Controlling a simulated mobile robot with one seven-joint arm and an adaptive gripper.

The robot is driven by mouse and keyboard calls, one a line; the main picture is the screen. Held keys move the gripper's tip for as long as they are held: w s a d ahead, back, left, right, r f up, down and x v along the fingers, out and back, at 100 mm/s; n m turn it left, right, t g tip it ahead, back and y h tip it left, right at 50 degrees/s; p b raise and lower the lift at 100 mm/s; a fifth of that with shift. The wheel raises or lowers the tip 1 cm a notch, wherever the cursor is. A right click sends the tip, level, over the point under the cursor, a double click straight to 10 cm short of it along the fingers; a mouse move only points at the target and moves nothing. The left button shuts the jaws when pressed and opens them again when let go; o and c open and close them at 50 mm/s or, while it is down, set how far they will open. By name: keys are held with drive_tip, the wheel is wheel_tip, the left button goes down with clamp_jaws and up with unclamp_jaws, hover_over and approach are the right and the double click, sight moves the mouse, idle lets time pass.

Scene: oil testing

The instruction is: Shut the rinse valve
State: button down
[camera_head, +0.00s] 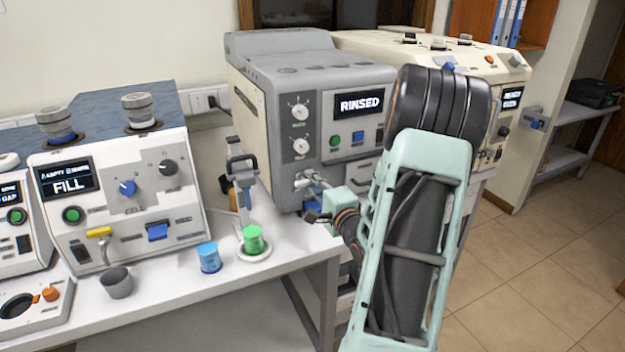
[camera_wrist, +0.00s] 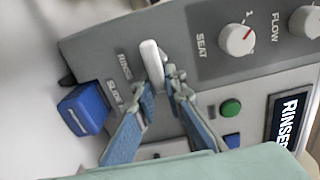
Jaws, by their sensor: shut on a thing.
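The rinse valve's white lever (camera_wrist: 152,62) sticks out from the front of the grey machine, beside a label that reads RINSE. My gripper (camera_wrist: 162,84) has its two blue-padded fingers closed around the lever's near end. In the head view, my gripper (camera_head: 322,192) is at the lower front of the grey machine (camera_head: 285,130), and the fingertips are small and partly unclear there. The machine's display (camera_head: 359,104) reads RINSED.
A blue block (camera_wrist: 84,109) sits beside the lever on the machine's front. The SEAT knob (camera_wrist: 236,39) and a green button (camera_wrist: 230,108) are on the panel.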

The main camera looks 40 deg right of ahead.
drive_tip(key=shift+f, duration=0.1)
drive_tip(key=c, duration=2)
unclamp_jaws()
drive_tip(key=shift+o, duration=0.2)
drive_tip(key=v, duration=1.2)
